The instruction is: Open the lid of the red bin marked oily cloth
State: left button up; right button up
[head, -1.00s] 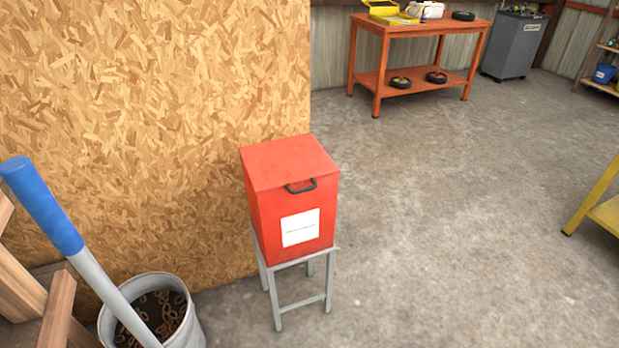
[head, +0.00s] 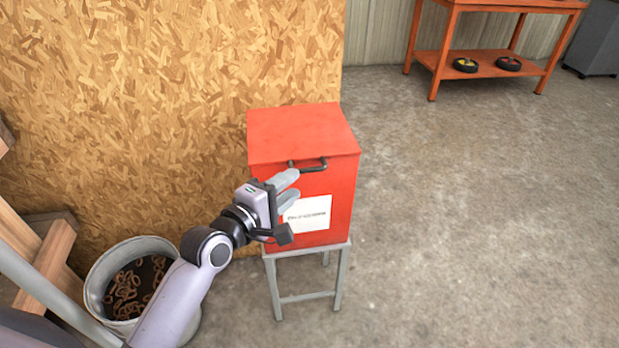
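The red bin (head: 335,190) stands on a grey metal stand (head: 307,298) beside the chipboard wall. Its lid (head: 300,132) is flat and shut. A dark handle (head: 308,165) is on the lid's front edge. A white label (head: 308,214) is on the front face; its print is too small to read. My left gripper (head: 293,190) is in front of the bin, just below and left of the handle, covering part of the front and the label's left edge. Its two pale fingers are apart with nothing seen between them. I cannot tell whether it touches the bin. My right gripper is not in view.
A grey bucket (head: 98,290) with rusty rings stands at lower left, near my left arm. Wooden timbers (head: 45,262) are at the left edge. An orange workbench (head: 490,66) stands at the back right. The concrete floor right of the bin is clear.

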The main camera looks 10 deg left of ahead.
aim_at(307, 172)
pick_arm(q)
jog(key=shift+w+d+r, duration=0.1)
jog(key=shift+w+d, duration=0.15)
jog(key=shift+w, duration=0.3)
jog(key=shift+b+x, duration=0.55)
jog(key=shift+x, duration=2.45)
grip_shut()
